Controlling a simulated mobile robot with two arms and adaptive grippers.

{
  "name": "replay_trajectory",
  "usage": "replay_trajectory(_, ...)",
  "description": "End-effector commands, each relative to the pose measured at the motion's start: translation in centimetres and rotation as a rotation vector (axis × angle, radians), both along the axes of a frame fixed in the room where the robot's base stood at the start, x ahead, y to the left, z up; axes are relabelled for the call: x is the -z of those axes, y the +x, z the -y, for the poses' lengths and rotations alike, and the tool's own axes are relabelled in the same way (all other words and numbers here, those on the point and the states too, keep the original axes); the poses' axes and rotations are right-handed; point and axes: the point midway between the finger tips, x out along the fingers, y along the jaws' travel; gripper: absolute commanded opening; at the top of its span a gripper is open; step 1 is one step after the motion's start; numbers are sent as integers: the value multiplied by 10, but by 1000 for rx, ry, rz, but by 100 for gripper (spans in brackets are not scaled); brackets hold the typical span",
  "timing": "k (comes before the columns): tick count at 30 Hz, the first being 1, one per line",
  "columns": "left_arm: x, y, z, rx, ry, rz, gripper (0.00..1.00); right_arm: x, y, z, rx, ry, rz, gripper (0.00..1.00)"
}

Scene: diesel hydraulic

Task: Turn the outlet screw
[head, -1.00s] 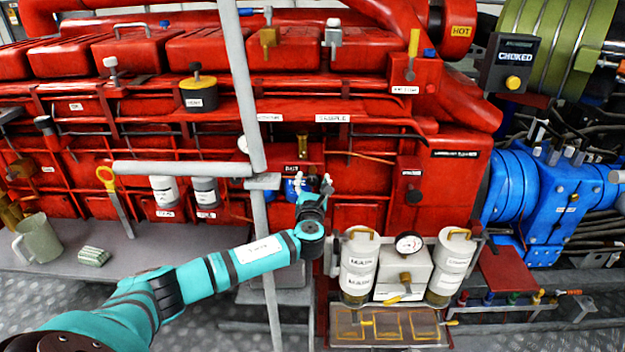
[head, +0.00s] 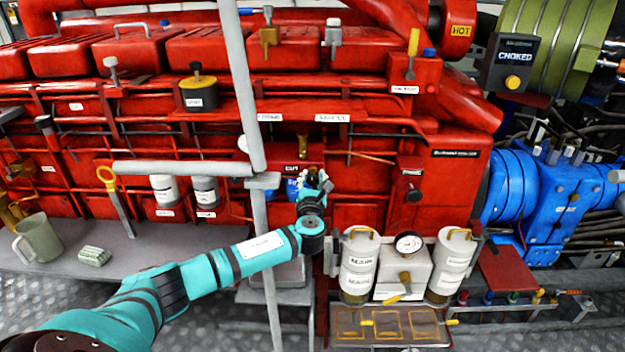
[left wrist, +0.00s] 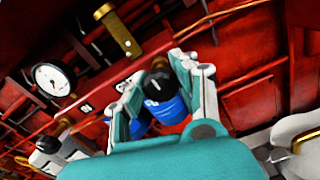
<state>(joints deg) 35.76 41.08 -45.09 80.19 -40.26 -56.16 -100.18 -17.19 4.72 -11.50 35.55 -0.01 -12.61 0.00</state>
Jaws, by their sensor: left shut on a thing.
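My left gripper (head: 313,174) is at the red engine's front, just right of the grey vertical post. In the left wrist view its two fingers (left wrist: 158,78) stand on either side of a blue cylinder with a black top (left wrist: 158,86) and are shut on it, as far as I can tell. A second blue cylinder shows partly behind the left finger. Blue also shows beside the gripper in the head view (head: 292,188). I cannot make out a separate outlet screw; the fingers hide the contact. My right gripper is out of view.
The grey post (head: 252,110) stands close left of my gripper. A brass fitting (left wrist: 118,34) and a round gauge (left wrist: 54,78) are near it. White canisters (head: 360,265) stand to the lower right. A mug (head: 38,240) sits on the left ledge.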

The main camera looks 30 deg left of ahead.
Motion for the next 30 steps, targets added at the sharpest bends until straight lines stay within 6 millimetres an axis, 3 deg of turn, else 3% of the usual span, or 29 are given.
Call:
replay_trajectory(11,1,0,1,2,-102,62,0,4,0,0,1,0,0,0)
replay_trajectory(30,3,-1,-1,0,-598,366,0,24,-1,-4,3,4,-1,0)
